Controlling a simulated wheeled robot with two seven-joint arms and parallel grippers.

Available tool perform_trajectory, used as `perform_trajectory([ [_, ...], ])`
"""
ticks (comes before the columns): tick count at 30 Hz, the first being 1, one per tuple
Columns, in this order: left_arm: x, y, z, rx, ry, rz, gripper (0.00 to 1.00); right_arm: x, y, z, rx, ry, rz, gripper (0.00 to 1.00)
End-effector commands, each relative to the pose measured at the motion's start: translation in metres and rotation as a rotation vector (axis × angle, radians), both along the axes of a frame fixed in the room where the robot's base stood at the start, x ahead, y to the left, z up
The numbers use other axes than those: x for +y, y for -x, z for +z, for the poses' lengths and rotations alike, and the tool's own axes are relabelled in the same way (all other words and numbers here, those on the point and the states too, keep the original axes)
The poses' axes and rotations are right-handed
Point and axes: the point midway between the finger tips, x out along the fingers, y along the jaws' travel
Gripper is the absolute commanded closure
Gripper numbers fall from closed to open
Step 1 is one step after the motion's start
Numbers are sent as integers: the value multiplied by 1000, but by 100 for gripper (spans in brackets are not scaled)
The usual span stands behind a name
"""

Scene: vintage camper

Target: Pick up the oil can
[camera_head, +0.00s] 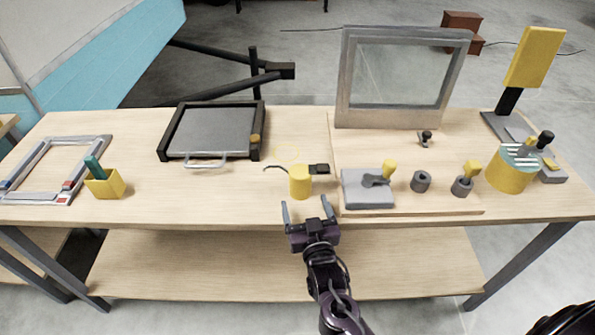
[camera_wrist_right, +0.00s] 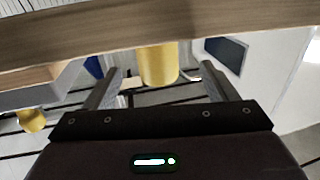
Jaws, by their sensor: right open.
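The oil can (camera_head: 300,184) is a small yellow cylinder with a thin dark spout pointing left. It stands upright near the front edge of the workbench, left of the middle board. My right gripper (camera_head: 307,208) is just in front of the bench edge, fingers pointing toward the can, open and empty. In the right wrist view, the yellow can (camera_wrist_right: 158,64) shows between and beyond the two open fingers (camera_wrist_right: 160,72), not visibly touched. Its upper part is cut off by the bench edge in that view. My left gripper is not in view.
A small dark block (camera_head: 319,169) lies right behind the can. A grey block with a yellow-knobbed lever (camera_head: 368,190) stands to its right on the board. A black-framed tray (camera_head: 211,132) and a yellow pen cup (camera_head: 104,184) are to the left. The bench front left of the can is clear.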

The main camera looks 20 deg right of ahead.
Motion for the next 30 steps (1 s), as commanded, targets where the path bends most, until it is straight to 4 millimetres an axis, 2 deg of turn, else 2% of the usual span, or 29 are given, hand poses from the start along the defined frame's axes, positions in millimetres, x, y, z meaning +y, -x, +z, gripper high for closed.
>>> perform_trajectory([
  [3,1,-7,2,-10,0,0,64,0,-3,2,-4,-1,-1,21],
  [7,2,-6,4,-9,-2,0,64,-1,-16,3,-5,-1,-1,21],
  [15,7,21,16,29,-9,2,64,-8,-51,10,-5,0,-1,21],
  [18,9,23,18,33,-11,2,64,-9,-65,8,-4,-1,-1,21],
  [22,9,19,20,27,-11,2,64,-10,-76,7,-4,-1,-1,21],
  [29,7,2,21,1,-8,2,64,-10,-78,5,-3,-1,-1,21],
  [30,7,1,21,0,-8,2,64,-10,-78,6,-4,-1,-1,24],
])
